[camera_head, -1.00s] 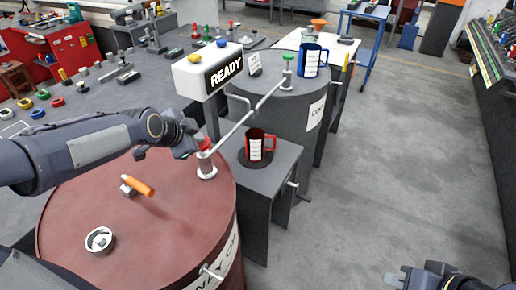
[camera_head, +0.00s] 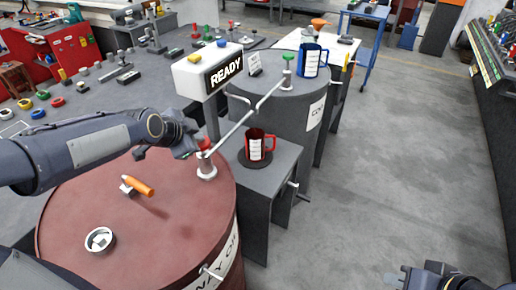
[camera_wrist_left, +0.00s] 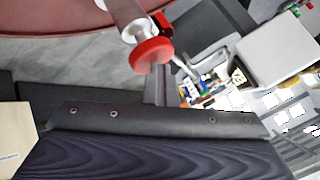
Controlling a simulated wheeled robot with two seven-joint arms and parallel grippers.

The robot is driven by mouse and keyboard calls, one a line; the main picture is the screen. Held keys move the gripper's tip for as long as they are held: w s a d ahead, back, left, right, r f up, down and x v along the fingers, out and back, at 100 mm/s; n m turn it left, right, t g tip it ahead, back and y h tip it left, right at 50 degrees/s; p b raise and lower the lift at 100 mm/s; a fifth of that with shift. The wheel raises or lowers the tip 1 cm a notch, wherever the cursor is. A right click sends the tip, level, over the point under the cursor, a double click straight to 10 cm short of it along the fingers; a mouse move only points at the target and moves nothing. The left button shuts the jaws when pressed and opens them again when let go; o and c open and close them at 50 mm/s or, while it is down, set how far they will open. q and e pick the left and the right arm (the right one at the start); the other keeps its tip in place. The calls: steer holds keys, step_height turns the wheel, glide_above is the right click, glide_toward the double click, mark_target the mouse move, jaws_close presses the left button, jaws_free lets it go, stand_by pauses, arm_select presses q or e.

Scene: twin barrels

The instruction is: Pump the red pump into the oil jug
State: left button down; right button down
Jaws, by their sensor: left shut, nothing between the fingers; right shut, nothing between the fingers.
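The red pump (camera_head: 207,168) stands on the red barrel's lid with a red knob (camera_head: 204,144) on top. Its long pale spout runs up and right. The knob also shows close up in the left wrist view (camera_wrist_left: 151,56). My left gripper (camera_head: 188,147) is shut and empty, just left of the knob; I cannot tell whether they touch. The red oil jug (camera_head: 255,149), with a white label and handle, stands upright on a dark round pad on the grey stand. My right gripper (camera_head: 397,277) is shut and empty at the lower right, over the floor.
A white READY box (camera_head: 208,71) stands behind. Floor at right is clear.

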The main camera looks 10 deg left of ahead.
arm_select(q)
steer(key=shift+s+f, duration=0.2)
steer(key=shift+f, duration=0.2)
steer(key=shift+w+r+p, duration=0.15)
steer(key=shift+r+p, duration=0.8)
steer(key=shift+p, duration=0.1)
steer(key=shift+s+a+n, duration=0.2)
steer(key=shift+s+n, duration=0.15)
steer(key=shift+n, duration=0.05)
steer(key=s+a+f+n+g+h, duration=0.1)
steer(key=s+a+f+n+g, duration=0.3)
steer(key=n, duration=0.5)
steer(key=n+t+h+p, duration=0.2)
steer(key=n+t+h, duration=0.4)
steer(key=n, duration=2.3)
glide_toward(201, 153)
steer(key=s+a+r+g+h, duration=0.1)
steer(key=s+a+r, duration=0.1)
steer(key=a, duration=0.2)
steer(key=shift+w+d, duration=0.1)
steer(key=shift+d, duration=0.05)
steer(key=p+x, duration=0.1)
steer(key=x, duration=0.9)
steer(key=shift+f, duration=0.2)
